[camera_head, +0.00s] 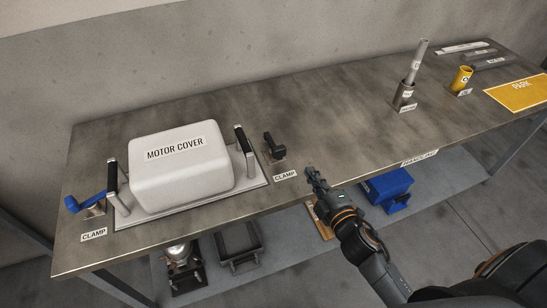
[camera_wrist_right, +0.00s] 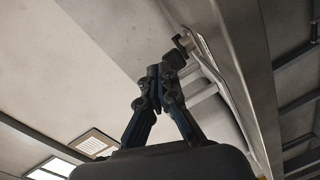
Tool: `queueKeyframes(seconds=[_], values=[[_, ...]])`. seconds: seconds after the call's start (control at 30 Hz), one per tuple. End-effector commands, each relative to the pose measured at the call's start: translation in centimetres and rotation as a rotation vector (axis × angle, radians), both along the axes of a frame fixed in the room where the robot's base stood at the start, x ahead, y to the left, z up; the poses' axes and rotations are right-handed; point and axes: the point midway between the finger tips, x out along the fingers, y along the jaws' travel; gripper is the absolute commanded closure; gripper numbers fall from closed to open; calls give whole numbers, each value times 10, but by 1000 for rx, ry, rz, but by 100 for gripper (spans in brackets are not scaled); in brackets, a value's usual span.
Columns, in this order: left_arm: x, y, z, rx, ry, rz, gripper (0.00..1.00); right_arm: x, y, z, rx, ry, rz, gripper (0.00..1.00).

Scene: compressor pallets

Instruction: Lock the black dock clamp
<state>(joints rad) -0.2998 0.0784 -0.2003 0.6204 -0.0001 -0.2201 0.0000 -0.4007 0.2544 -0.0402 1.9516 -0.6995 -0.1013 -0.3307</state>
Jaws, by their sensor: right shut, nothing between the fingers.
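The black dock clamp (camera_head: 275,149) stands on the bench just right of the motor cover's base plate, behind a CLAMP label. Its black handle sticks up and leans a little to the left. My right gripper (camera_head: 310,170) is at the front edge of the bench, right of and nearer than the black clamp, apart from it. Its fingers are shut and empty. In the right wrist view the closed fingertips (camera_wrist_right: 165,72) show, with a dark part, probably the clamp, just beyond them. My left gripper is out of view.
The white motor cover (camera_head: 181,167) sits on a plate with two black upright handles. A blue-handled clamp (camera_head: 88,203) is at its left. A metal holder (camera_head: 404,97), a yellow cup (camera_head: 462,78) and an orange PARK mat (camera_head: 520,93) lie to the right. The middle bench is clear.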

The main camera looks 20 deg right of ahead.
Motion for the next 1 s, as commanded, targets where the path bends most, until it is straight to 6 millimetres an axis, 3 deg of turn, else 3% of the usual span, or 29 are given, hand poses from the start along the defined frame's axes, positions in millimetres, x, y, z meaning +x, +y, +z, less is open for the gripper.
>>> queueKeyframes(seconds=[0.33, 0.77, 1.0], values=[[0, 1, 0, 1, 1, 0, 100, 2, 37, -5, -273, -152, 306, 100], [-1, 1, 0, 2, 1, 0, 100, 1, 41, -6, -292, -165, 335, 100], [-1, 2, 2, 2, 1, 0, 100, 24, 49, -5, -291, -167, 335, 100]])
